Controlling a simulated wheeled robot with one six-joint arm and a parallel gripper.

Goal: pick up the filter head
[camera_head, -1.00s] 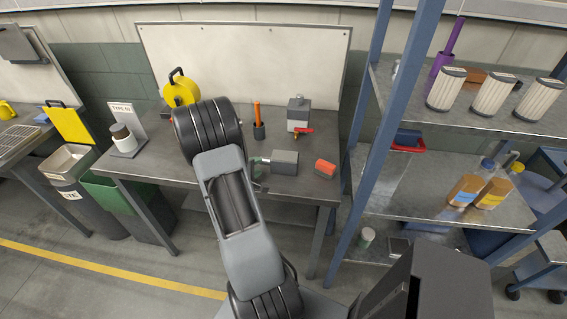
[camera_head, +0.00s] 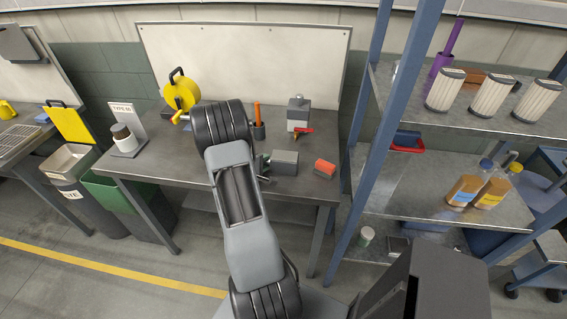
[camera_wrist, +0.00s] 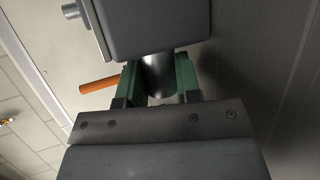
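The likely filter head is a grey block (camera_head: 285,162) with a round metal neck, lying on the workbench with the neck pointing left. The block fills the top of the wrist view (camera_wrist: 155,25), with its neck (camera_wrist: 157,75) coming toward my gripper. My gripper (camera_wrist: 158,82) has green fingers on both sides of the neck, set apart. Whether they touch it is hard to tell. In the head view my gripper (camera_head: 262,165) shows only as a bit of green left of the block, mostly hidden by my arm.
On the workbench (camera_head: 165,180), an orange-handled tool in a holder (camera_head: 257,120), a grey unit with a red valve handle (camera_head: 299,113) and an orange-red block (camera_head: 325,168) stand close by. A yellow round device (camera_head: 181,92) is at the back left. A blue shelf post (camera_head: 345,210) rises at the right.

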